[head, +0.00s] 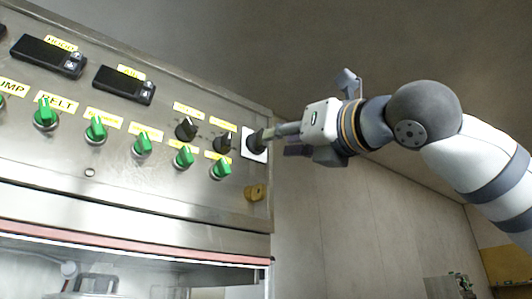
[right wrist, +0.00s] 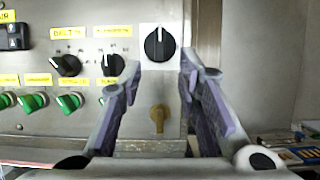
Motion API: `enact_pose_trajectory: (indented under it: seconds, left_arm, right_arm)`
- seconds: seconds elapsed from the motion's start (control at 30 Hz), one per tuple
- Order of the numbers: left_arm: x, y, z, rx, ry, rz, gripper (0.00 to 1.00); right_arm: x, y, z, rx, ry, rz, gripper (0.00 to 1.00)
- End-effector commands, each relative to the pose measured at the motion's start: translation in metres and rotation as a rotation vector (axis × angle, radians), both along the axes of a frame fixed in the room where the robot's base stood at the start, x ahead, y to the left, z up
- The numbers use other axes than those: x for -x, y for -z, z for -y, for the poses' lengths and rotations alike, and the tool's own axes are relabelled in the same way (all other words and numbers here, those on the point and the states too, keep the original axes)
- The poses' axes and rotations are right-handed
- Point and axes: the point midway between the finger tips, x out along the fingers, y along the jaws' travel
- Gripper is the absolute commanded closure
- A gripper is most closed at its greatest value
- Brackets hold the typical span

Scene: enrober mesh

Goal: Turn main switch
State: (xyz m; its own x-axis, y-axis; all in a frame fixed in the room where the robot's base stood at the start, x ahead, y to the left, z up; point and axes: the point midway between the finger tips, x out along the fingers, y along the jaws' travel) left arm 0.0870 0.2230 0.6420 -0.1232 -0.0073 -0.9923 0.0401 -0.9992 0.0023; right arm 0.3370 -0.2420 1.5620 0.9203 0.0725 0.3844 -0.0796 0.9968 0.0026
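The main switch (head: 254,146) is a black rotary knob on a white square plate at the right end of the steel control panel. In the right wrist view the knob (right wrist: 160,44) shows a white line standing nearly upright. My right gripper (head: 277,132) points at the switch from the right, with its fingertips close to it. In the right wrist view its fingers (right wrist: 161,72) are spread, one to each side of the knob, with a gap showing on both sides. I cannot tell contact or exact depth. My left gripper is not in view.
Black knobs (head: 186,129) and several green knobs (head: 142,145) sit left of the switch under yellow labels. A brass-coloured knob (head: 255,193) is just below it. Two black displays (head: 124,85) are farther left. Right of the panel is open room before a plain wall.

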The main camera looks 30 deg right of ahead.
Motion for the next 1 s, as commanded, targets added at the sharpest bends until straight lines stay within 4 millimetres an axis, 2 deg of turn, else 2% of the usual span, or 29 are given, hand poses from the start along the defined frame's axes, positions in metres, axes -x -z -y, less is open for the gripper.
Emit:
enact_pose_trajectory:
  seconds: [0.1, 0.2, 0.33, 0.57, 0.7, 1.0]
  left_arm:
    - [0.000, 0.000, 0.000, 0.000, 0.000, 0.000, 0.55]
    - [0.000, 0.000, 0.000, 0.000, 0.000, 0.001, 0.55]
    - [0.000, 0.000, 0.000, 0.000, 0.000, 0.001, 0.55]
    - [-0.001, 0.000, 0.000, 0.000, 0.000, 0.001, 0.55]
    - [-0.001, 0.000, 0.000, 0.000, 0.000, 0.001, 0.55]
    - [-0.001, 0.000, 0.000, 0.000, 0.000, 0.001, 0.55]
  right_arm:
    - [-0.025, -0.009, -0.002, 0.000, 0.002, -0.002, 0.69]
    - [-0.039, -0.016, -0.003, 0.001, 0.003, -0.001, 0.69]
    - [-0.048, -0.019, -0.004, 0.002, 0.002, -0.001, 0.69]
    - [-0.049, -0.020, -0.004, 0.003, 0.001, 0.000, 0.69]
    - [-0.049, -0.020, -0.004, 0.003, 0.001, 0.000, 0.99]
    - [-0.049, -0.019, -0.004, -0.004, 0.002, 0.000, 1.00]
